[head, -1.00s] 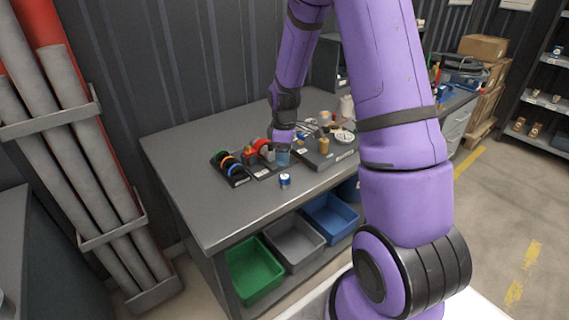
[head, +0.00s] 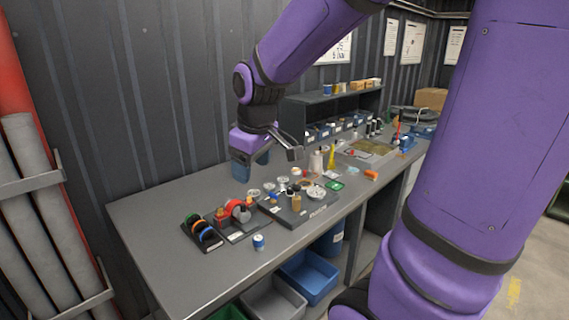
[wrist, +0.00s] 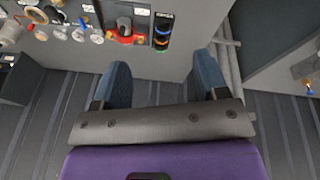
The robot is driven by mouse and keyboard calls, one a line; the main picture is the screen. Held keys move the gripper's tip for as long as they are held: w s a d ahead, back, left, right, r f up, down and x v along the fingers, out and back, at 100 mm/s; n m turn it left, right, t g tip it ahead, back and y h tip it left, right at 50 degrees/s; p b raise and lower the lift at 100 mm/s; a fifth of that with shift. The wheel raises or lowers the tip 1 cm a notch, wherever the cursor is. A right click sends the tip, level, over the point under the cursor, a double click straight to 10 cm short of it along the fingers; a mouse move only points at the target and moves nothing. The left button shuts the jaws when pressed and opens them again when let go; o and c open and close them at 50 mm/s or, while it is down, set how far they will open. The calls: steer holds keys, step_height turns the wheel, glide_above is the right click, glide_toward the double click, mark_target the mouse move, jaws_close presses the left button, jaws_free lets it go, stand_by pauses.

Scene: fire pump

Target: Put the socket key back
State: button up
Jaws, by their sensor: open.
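My gripper (head: 250,168) is open and empty, raised above the back of the grey workbench (head: 160,225), left of the shelf unit. Its two blue fingers are spread apart in the wrist view (wrist: 162,78), with only wall and bench edge between and beyond them. I cannot make out a socket key for certain. Small parts lie on and around a dark tray (head: 298,216). Left of it, a dark holder carries a red and grey fitting (head: 238,210), which also shows in the wrist view (wrist: 125,32).
A rack of coloured rings (head: 203,232) and a small blue-and-white can (head: 258,242) stand on the bench. A shelf unit (head: 330,108) stands at the back. Bins, including a blue one (head: 309,278), sit below. The bench's left part is clear.

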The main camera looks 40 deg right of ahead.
steer(key=s+a+r+m+t, duration=0.1)
steer(key=s+a+r+m, duration=0.1)
steer(key=s, duration=0.5)
steer(key=s+a+r+m+t, duration=0.1)
steer(key=s+a+r, duration=0.1)
steer(key=s+r, duration=0.2)
steer(key=shift+s+r+m, duration=0.2)
steer(key=shift+s+m, duration=0.2)
steer(key=shift+s, duration=1.5)
steer(key=shift+a, duration=0.1)
